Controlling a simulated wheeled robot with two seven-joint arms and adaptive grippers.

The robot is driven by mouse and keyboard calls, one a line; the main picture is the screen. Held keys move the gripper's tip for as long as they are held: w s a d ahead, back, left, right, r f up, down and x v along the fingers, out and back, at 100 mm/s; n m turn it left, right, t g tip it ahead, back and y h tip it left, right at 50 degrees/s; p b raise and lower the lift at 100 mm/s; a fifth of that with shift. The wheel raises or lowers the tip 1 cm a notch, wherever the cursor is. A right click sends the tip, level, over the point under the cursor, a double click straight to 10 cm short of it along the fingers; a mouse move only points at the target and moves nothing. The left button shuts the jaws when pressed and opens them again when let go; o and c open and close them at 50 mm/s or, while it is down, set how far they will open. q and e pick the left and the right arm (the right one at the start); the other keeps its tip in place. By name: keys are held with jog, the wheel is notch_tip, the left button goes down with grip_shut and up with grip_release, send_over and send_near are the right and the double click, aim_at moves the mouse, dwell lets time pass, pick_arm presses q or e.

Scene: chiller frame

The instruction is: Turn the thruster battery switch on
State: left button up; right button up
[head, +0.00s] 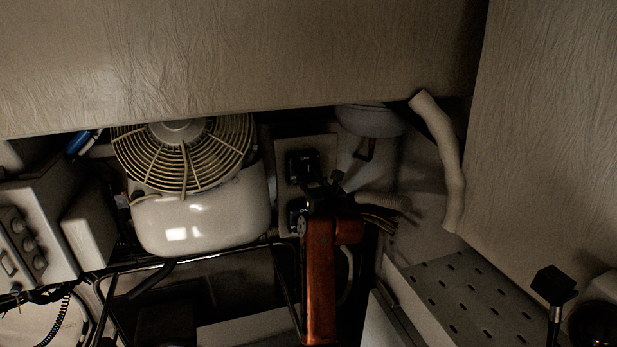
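A pale panel (321,150) stands behind the compressor area and carries two black switches. The upper switch (302,166) is in clear view, with small lettering that I cannot read. The lower switch (296,217) is partly hidden by my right gripper. I cannot tell from the labels which one is the thruster battery switch, or the position of either. My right gripper (325,190) reaches up from below on an orange arm, just in front of the panel and between the two switches. Its fingers are dark and blurred into the background, so contact is unclear. My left gripper is out of view.
A white compressor (200,222) with a round fan grille (183,155) stands left of the panel. A pale hose (445,165) and loose wires (385,217) lie to the right. A black pipe (190,258) crosses below. A perforated metal plate (470,298) is at lower right.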

jog(key=shift+s+d+f, duration=0.1)
jog(key=shift+s+d, duration=0.15)
jog(key=shift+s, duration=0.25)
jog(key=v, duration=0.6)
jog(key=shift+s, duration=0.25)
